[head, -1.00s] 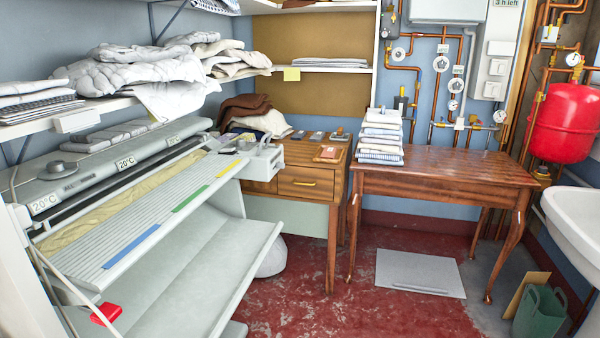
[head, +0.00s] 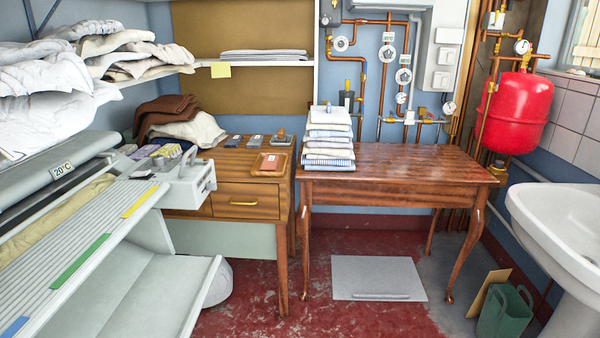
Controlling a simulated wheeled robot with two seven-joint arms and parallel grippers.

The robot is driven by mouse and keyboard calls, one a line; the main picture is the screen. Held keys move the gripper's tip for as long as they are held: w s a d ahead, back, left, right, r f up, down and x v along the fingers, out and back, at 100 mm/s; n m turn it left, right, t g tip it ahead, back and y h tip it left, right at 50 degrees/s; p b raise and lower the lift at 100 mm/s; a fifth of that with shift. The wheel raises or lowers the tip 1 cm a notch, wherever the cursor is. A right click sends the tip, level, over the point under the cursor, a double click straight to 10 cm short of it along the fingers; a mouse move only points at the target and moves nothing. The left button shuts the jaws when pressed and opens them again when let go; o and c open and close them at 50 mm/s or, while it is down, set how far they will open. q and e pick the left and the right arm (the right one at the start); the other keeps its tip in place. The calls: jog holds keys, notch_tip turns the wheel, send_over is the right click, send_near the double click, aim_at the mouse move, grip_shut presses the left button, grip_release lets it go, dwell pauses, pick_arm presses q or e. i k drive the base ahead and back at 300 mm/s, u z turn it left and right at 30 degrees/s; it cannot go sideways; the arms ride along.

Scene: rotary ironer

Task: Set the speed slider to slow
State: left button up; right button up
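The rotary ironer (head: 110,235) fills the left of the head view, cut off by the left edge. Its long grey roller cover (head: 25,195) carries a 20°C label (head: 62,170). The slatted front board (head: 85,250) has yellow, green and blue strips. At its right end is a pale grey end box (head: 188,185) with small parts on top. I cannot make out the speed slider or its setting at this size. Neither of my grippers is in view.
A wooden drawer table (head: 245,185) stands just right of the ironer, with cloths and small items on it. A second wooden table (head: 400,165) bears folded laundry (head: 328,140). A white sink (head: 560,220) is at right.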

aim_at(209, 186)
jog(key=z, duration=0.25)
jog(key=i, duration=1.15)
jog(key=u, duration=1.05)
jog(key=i, duration=0.85)
jog(key=u, duration=1)
